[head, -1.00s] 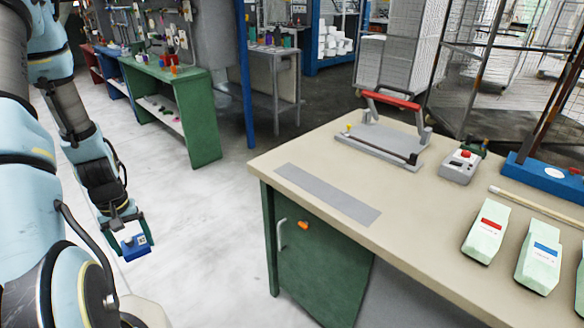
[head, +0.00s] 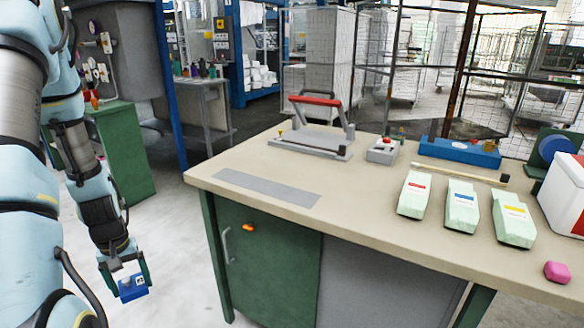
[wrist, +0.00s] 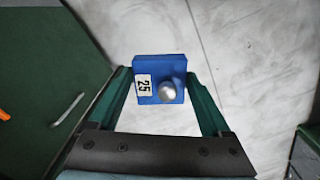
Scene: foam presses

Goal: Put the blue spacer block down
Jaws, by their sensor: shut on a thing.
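The blue spacer block (head: 132,289) is held in my gripper (head: 124,279), over the floor to the left of the workbench. In the wrist view, the blue block (wrist: 150,67) sits between the two green fingertips (wrist: 160,80). It bears a white label reading 25 and a round silver knob. The fingers are shut on its sides. The block is clear of the bench, with pale floor below it.
The workbench (head: 350,203) has a grey strip (head: 265,187) at its left front. Behind it stand a red-handled press (head: 318,135) and a small control box (head: 383,150). Several pale green pieces (head: 462,206) and a pink lump (head: 557,272) lie to the right.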

